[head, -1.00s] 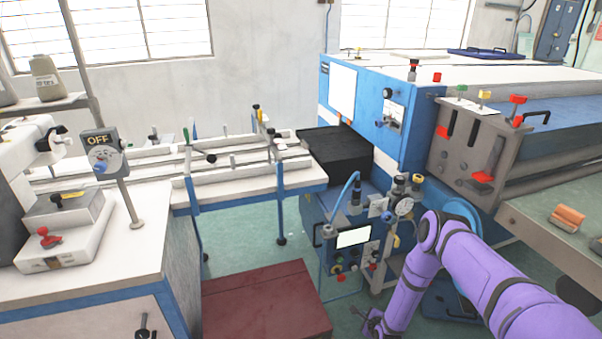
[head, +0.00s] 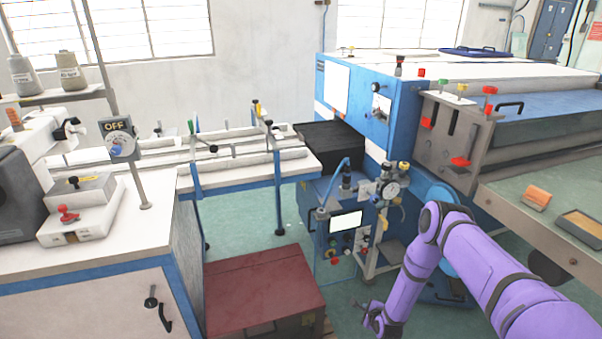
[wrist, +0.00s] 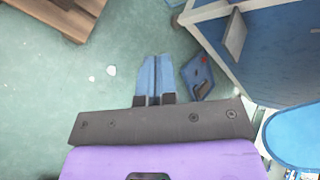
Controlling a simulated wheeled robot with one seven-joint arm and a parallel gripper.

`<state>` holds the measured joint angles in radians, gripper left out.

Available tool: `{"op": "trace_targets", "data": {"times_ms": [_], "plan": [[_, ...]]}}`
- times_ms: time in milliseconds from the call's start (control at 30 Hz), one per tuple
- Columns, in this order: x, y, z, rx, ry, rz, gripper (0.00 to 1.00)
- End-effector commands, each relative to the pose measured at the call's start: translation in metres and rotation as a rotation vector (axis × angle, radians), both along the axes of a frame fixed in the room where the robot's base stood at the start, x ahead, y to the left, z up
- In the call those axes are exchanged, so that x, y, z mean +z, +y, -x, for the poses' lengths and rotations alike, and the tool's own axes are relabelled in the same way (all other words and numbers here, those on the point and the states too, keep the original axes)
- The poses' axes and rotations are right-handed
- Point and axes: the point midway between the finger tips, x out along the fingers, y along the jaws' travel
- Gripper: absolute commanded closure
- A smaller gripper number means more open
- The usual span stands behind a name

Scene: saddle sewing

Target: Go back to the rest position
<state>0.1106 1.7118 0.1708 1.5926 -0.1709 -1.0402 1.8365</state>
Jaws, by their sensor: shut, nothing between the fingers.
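My purple arm reaches in from the lower right of the head view and bends downward at its elbow. My gripper (head: 372,318) hangs low, to the right of the dark red box, and is small and partly cut by the bottom edge there. In the wrist view my gripper (wrist: 154,62) shows two blue fingers side by side, shut with nothing between them. They are above the green floor and touch nothing that I can see.
The dark red box (head: 262,292) stands on the floor left of my gripper. The blue machine (head: 372,115) with its gauges stands behind my arm. A workbench with an OFF switch (head: 118,140) is at left. Green floor (wrist: 50,110) lies clear below the fingers.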

Motion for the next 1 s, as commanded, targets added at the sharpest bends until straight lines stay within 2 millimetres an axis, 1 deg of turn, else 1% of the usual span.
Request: {"op": "trace_targets", "data": {"times_ms": [267, 367, 467, 567, 600, 667, 700, 867, 900, 967, 1000], "plan": [[0.041, -0.004, -0.031, 0.059, 0.002, 0.068, 1.00], [0.063, -0.005, -0.045, 0.090, 0.003, 0.104, 1.00], [0.092, -0.007, -0.061, 0.128, 0.005, 0.150, 1.00], [0.130, -0.010, -0.078, 0.178, 0.009, 0.210, 1.00], [0.146, -0.011, -0.085, 0.200, 0.012, 0.236, 1.00], [0.171, -0.013, -0.094, 0.231, 0.015, 0.275, 1.00], [0.188, -0.014, -0.099, 0.252, 0.017, 0.301, 1.00], [0.255, -0.018, -0.113, 0.336, 0.028, 0.405, 1.00], [0.272, -0.019, -0.115, 0.356, 0.030, 0.429, 1.00], [0.297, -0.021, -0.117, 0.387, 0.034, 0.467, 1.00], [0.313, -0.022, -0.118, 0.407, 0.038, 0.491, 1.00]]}}
